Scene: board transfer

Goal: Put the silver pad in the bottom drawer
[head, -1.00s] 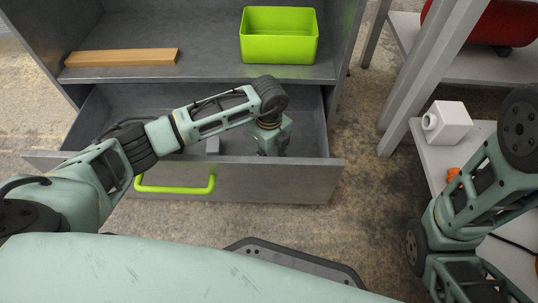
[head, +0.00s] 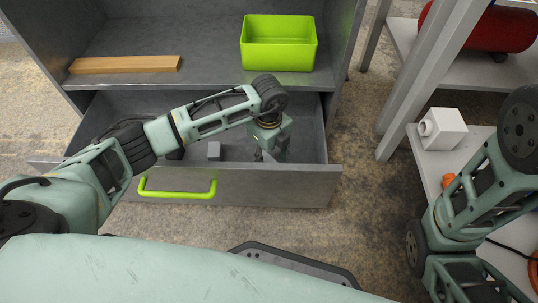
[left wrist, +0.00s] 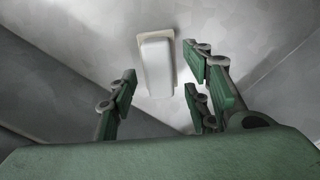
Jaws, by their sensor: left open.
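The bottom drawer (head: 300,187) is pulled open, with a green bar handle on its grey front. My left gripper (head: 272,154) points down into the right part of the drawer, with open fingers. In the left wrist view, a pale silver-white block, likely the silver pad (left wrist: 157,62), lies beyond the open, empty fingers (left wrist: 163,92), apart from them. In the head view a small grey block (head: 214,151) lies in the drawer left of the gripper; I cannot tell whether it is the same thing. My forearm hides part of the drawer. My right gripper is out of view.
A shelf above the drawer holds a wooden bar (head: 125,64) and a lime-green bin (head: 278,58). At the right, a rack holds a white block with a round end (head: 445,130) and a red cylinder (head: 500,27). Floor shows between the drawer and rack.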

